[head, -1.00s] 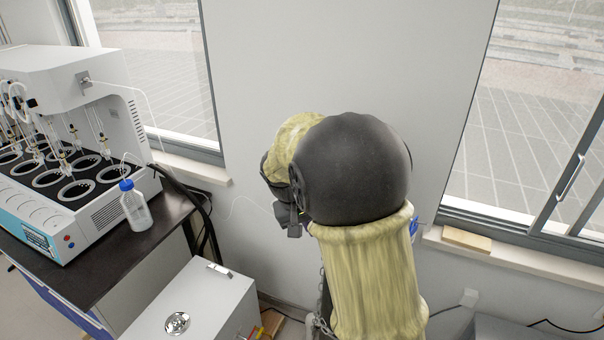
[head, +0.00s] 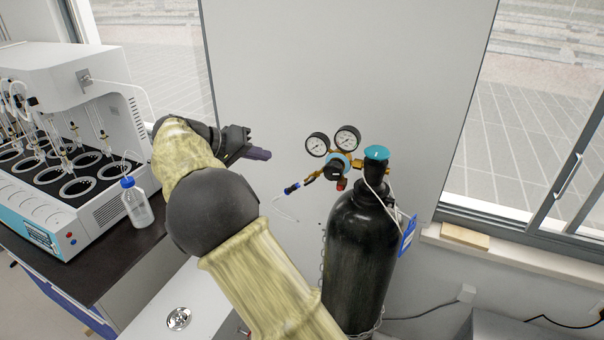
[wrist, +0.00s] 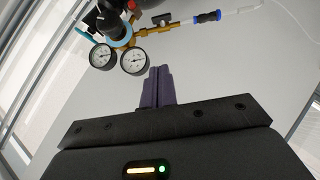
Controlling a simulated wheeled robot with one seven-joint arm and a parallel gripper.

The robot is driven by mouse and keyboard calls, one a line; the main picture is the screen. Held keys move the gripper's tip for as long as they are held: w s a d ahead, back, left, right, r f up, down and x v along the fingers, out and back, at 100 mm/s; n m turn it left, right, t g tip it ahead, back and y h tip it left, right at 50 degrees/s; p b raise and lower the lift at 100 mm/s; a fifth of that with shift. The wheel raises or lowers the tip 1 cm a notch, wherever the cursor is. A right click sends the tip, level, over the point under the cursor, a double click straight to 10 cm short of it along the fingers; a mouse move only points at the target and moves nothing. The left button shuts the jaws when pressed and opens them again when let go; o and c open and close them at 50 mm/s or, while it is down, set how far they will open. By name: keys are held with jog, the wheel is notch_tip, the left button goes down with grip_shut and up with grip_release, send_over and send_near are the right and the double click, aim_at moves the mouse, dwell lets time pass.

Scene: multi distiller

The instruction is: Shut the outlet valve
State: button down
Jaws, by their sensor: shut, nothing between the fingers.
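The outlet valve (head: 311,178) is a small brass fitting on the left side of the regulator (head: 338,164). In the wrist view, the valve (wrist: 162,19) has a dark handle, which looks roughly in line with the brass pipe. A blue hose connector (wrist: 208,16) sits at the pipe's end. My gripper (head: 266,154) is left of the gauges, pointing right, with its purple fingers together and empty. In the wrist view, the gripper (wrist: 160,73) is below the gauges and valve, apart from both.
The black gas cylinder (head: 358,262) stands against the wall with a teal top knob (head: 376,152). Two round gauges (head: 347,138) stick up from the regulator. A distiller (head: 62,110) and a wash bottle (head: 136,206) are on the left bench. A thin hose hangs from the connector.

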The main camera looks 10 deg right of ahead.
jog(key=p, duration=0.4)
send_over(311, 180)
jog(key=w+a, duration=0.2)
jog(key=a, duration=0.2)
notch_tip(311, 180, down, 5)
jog(key=shift+s+d+f+p, duration=0.3)
jog(key=shift+f+p, duration=0.15)
jog(key=shift+f, duration=0.05)
jog(key=shift+s+d+f+p, duration=0.3)
jog(key=shift+f+p, duration=0.15)
jog(key=shift+f, duration=0.05)
jog(key=shift+s+d+f, duration=0.15)
jog(key=shift+d+f, duration=0.15)
jog(key=shift+f, duration=0.15)
jog(key=shift+a, duration=0.2)
